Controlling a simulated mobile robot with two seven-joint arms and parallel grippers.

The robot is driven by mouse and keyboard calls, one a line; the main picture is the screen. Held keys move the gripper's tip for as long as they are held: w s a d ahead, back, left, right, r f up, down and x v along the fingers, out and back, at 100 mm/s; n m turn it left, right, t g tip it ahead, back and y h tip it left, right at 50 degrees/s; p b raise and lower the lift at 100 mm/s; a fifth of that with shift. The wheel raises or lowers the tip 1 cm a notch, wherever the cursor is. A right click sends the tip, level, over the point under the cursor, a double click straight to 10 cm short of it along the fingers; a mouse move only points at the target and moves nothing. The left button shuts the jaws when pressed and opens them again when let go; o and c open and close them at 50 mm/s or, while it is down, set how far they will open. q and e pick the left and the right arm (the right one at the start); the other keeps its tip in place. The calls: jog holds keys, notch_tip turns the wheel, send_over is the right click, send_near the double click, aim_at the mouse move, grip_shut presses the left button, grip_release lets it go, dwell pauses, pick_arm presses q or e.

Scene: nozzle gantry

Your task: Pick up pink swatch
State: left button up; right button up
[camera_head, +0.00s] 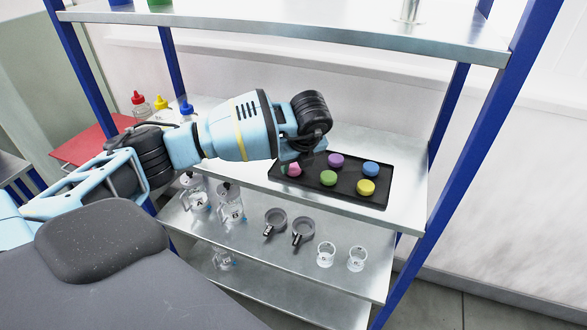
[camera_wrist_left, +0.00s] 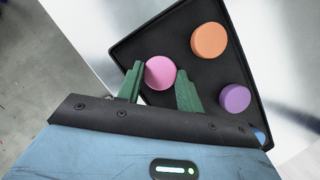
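The pink swatch (camera_head: 294,170) is a small round disc on the black tray (camera_head: 357,201), near the tray's left end. In the left wrist view the pink swatch (camera_wrist_left: 160,73) shows between the green fingertips of my left gripper (camera_wrist_left: 160,82). The fingers are apart, one on each side of the disc. I cannot tell whether they touch it. In the head view my left gripper (camera_head: 297,158) is low over the tray's left end and partly covers the pink swatch. My right gripper is in neither view.
Purple (camera_head: 336,160), blue (camera_head: 370,169), green (camera_head: 328,177) and yellow (camera_head: 366,187) swatches share the tray. An orange swatch (camera_wrist_left: 208,40) shows in the wrist view. Blue rack posts (camera_head: 490,125) and an upper shelf (camera_head: 300,25) frame the space. Jugs and cups stand on the shelf below.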

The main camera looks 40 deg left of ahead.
aim_at(293, 170)
pick_arm(q)
jog(key=shift+c, duration=0.3)
jog(key=shift+r, duration=0.5)
jog(key=r, duration=0.2)
jog(key=shift+s+r, duration=0.3)
jog(key=shift+s, duration=0.1)
jog(key=s+r, duration=0.1)
jog(key=s, duration=1.4)
jog(key=shift+s+d+r, duration=0.15)
jog(key=shift+d+r, duration=0.05)
jog(key=shift+d, duration=0.15)
